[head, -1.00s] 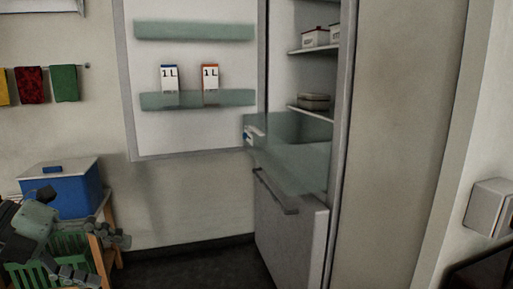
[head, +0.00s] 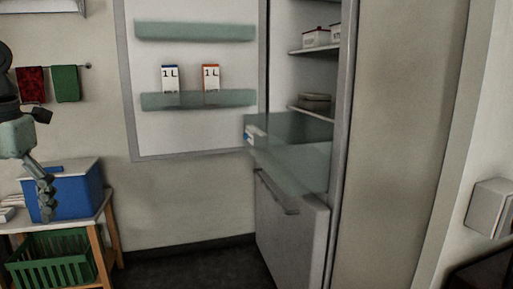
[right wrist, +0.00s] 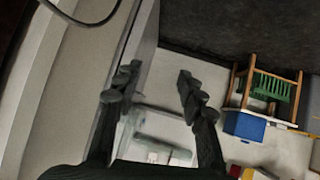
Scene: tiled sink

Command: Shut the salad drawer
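The salad drawer (head: 292,160) is a translucent greenish drawer. It stands pulled out of the open fridge, sticking out in front of the shelves in the head view. My left gripper (head: 46,200) is at the far left, hanging with its fingers pointing down, in front of the blue box and well away from the drawer. Its fingers overlap, so its opening is unclear. My right gripper (right wrist: 157,75) shows only in the right wrist view, with its two fingers spread apart and nothing between them. I cannot make out the drawer clearly in that view.
The open fridge door (head: 195,130) carries two cartons on a shelf. A grey lower door (head: 292,225) with a handle is under the drawer. A blue box (head: 78,192) stands on a small table above a green crate (head: 50,262). Dark floor lies free before the fridge.

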